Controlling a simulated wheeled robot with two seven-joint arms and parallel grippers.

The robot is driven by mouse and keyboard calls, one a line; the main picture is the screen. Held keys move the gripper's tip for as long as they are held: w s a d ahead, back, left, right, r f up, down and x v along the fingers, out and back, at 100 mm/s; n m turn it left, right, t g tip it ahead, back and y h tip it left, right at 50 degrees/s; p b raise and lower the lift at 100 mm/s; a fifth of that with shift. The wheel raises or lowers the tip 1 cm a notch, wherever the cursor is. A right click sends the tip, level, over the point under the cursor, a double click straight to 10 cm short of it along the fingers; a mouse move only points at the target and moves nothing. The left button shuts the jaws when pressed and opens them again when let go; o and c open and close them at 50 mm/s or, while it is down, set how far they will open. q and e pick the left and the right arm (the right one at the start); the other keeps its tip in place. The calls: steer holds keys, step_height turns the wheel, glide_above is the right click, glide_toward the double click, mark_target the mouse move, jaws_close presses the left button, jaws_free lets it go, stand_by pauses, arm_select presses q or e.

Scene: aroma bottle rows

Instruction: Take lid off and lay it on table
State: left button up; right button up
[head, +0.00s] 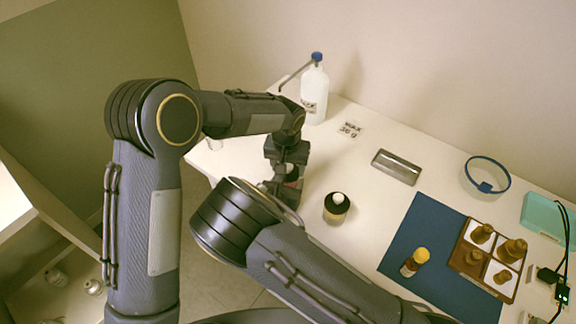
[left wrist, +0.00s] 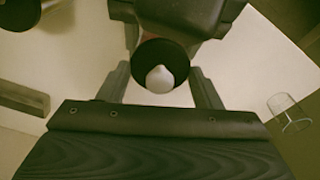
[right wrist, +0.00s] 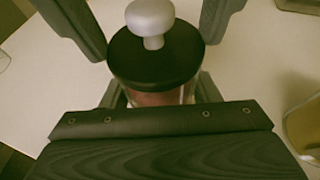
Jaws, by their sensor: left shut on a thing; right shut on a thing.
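A jar with a pinkish body (right wrist: 150,98), a black lid (right wrist: 135,62) and a pale round knob shows in the right wrist view. My left gripper (left wrist: 160,72) is shut on the lid, one finger each side; the lid also shows in the left wrist view (left wrist: 150,50). My right gripper (right wrist: 160,92) is shut on the jar body below the lid. In the head view both grippers meet over the table's left part (head: 240,168), where my arms hide most of the jar. I cannot tell whether a gap separates lid and jar.
Another black-lidded jar (head: 336,212) stands close to the right. Beyond are a metal tray (head: 397,166), a blue mat (head: 420,225), an amber bottle (head: 412,265), a sectioned wooden tray (head: 461,262) and a blue ring (head: 488,159). A white bottle (head: 315,95) stands behind; a glass (left wrist: 290,112) is nearby.

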mark_target(288, 166)
arm_select(q)
steer(key=shift+r, duration=0.15)
steer(key=shift+r, duration=0.95)
steer(key=shift+r, duration=0.1)
steer(key=shift+r, duration=1.95)
arm_select(e)
steer(key=o, duration=1.5)
arm_select(q)
steer(key=shift+f, duration=0.1)
